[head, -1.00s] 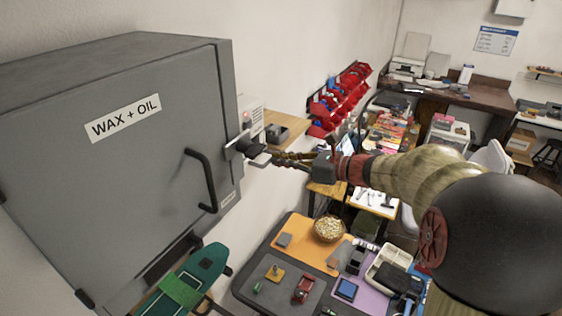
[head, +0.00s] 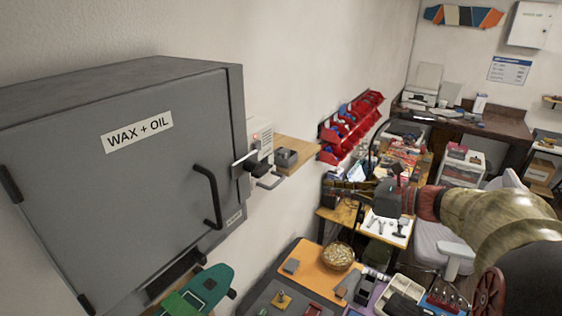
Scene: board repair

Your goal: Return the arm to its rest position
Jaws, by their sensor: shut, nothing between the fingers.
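My arm reaches in from the right edge in the head view. My gripper (head: 328,186) is small and points left, in front of the workbench area. Its fingers are together with nothing seen between them. It is clear of the grey cabinet marked WAX + OIL (head: 120,200), with a gap of bare wall and a shelf between them in the picture. The cabinet door looks closed. Its black handle (head: 212,195) and a metal latch (head: 243,158) are at the door's right side.
A table with an orange mat (head: 310,275) and a bowl (head: 338,256) stands below the gripper. A green skateboard deck (head: 210,283) is under the cabinet. A small wooden shelf (head: 296,158) and red bins (head: 350,125) line the wall. A grey chair (head: 440,240) stands behind my arm.

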